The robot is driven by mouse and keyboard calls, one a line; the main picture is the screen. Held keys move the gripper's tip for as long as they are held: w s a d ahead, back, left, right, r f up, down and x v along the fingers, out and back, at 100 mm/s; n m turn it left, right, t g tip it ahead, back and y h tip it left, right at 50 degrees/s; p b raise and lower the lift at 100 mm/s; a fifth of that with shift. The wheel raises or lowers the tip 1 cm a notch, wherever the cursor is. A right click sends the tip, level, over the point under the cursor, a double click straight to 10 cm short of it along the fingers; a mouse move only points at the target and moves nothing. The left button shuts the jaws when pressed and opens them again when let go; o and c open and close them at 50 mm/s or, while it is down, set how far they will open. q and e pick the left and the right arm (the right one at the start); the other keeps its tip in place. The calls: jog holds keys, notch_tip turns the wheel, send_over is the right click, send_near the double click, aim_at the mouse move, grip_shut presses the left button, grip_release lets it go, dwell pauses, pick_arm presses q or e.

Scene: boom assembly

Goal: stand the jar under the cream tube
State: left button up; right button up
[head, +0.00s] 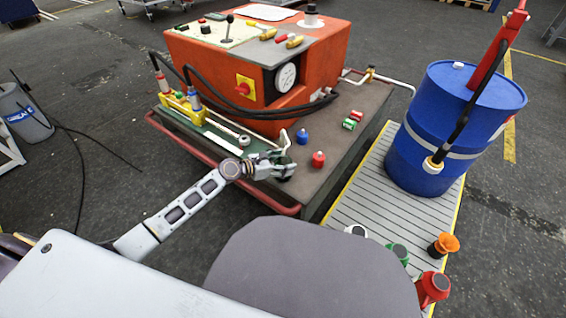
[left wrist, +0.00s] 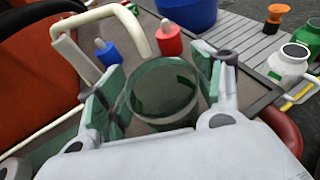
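The jar (left wrist: 163,92) is clear glass with an open round rim, between the green-padded fingers of my left gripper (left wrist: 160,85). Both pads appear to press against its sides. In the head view my left gripper (head: 283,166) is over the front part of the cart top, and the jar is mostly hidden there. The cream tube (left wrist: 108,12) is a bent arch whose open end comes down just beyond the jar's rim; in the head view it (head: 284,138) stands right behind the gripper. I cannot tell whether the jar touches the cart top. My right gripper is out of view.
A blue bottle (head: 302,137) and a red bottle (head: 319,159) stand close to the right of the gripper. The orange machine (head: 215,70) with black hoses is behind. A blue drum (head: 430,140) stands on the slatted platform at right. The cart's front right corner is clear.

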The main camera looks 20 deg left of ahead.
aim_at(275, 163)
pick_arm(q)
jog(key=shift+o, duration=0.7)
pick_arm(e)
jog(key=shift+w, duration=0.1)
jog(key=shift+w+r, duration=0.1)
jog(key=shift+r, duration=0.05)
pick_arm(q)
jog(key=shift+r, duration=0.15)
jog(key=shift+p+v, duration=0.7)
jog(key=shift+v, duration=1.05)
jog(key=p+v, duration=0.2)
jog(key=v, duration=0.6)
jog(key=shift+a, duration=0.15)
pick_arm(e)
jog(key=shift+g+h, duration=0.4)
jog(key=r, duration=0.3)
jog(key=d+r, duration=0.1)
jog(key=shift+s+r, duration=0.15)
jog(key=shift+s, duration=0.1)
pick_arm(q)
jog(key=shift+s+r, duration=0.1)
jog(key=shift+s, duration=0.05)
